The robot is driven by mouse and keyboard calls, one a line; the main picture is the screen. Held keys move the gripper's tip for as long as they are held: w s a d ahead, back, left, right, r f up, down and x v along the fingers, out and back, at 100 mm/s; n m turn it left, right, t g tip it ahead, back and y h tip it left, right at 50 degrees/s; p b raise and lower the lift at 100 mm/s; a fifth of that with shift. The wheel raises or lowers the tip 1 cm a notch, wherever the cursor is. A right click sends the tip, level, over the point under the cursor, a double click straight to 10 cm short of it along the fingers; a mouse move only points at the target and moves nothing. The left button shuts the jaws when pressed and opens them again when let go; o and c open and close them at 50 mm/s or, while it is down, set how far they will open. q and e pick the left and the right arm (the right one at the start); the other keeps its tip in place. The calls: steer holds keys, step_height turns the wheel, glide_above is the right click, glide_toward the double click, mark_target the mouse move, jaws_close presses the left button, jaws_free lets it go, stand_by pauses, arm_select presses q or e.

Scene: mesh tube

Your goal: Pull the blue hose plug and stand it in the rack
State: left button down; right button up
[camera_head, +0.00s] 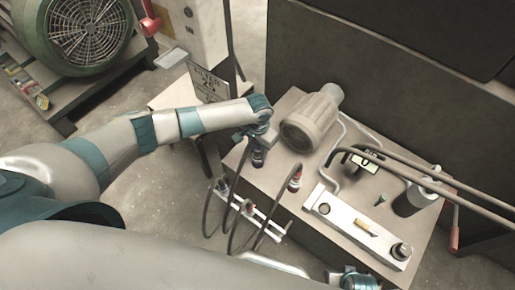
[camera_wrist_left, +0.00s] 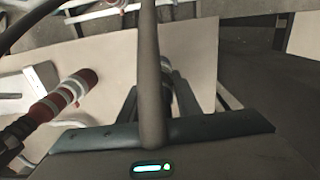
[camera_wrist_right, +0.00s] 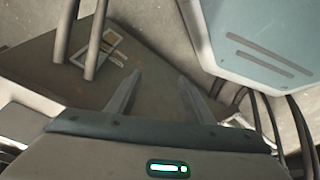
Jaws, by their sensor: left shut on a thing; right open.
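My left gripper (camera_head: 262,137) is shut on the blue hose plug (camera_head: 258,156), near the table's left back edge. The plug is dark blue, with its hose hanging toward the front. In the left wrist view a hose crosses my fingers (camera_wrist_left: 155,90) and hides most of the plug; I cannot tell if its tip touches anything. A red plug (camera_head: 295,180) with white bands stands on the table to the right; it also shows in the left wrist view (camera_wrist_left: 70,88). The white rack (camera_head: 265,222) is at the table's front left edge. My right gripper (camera_wrist_right: 158,95) is open and empty.
A motor (camera_head: 308,122) stands behind the plugs. A white block (camera_head: 355,228) lies right of the red plug. Dark pipes (camera_head: 430,180) and a grey cylinder (camera_head: 415,200) take up the right side. Loose hoses hang at the front left. Some tabletop between motor and block is bare.

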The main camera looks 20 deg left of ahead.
mark_target(258, 146)
arm_select(q)
steer(key=shift+r+p, duration=0.8)
steer(key=shift+p, duration=0.05)
steer(key=shift+r+p, duration=0.8)
steer(key=shift+p, duration=0.1)
arm_select(e)
steer(key=shift+s+f, duration=0.55)
steer(key=shift+f, duration=2.05)
arm_select(q)
steer(key=shift+r+p, duration=1.4)
steer(key=shift+p, duration=0.1)
arm_select(e)
steer(key=shift+w+a+r+t+y, duration=0.25)
steer(key=shift+w+a+r+t, duration=0.25)
steer(key=shift+w+a+t, duration=0.25)
steer(key=shift+w+a+r+t+y, duration=0.25)
steer(key=shift+w+a+r+t, duration=0.2)
steer(key=shift+w+a+t, duration=0.3)
steer(key=shift+a, duration=0.1)
arm_select(q)
steer(key=shift+f, duration=0.1)
arm_select(e)
steer(key=shift+s, duration=0.2)
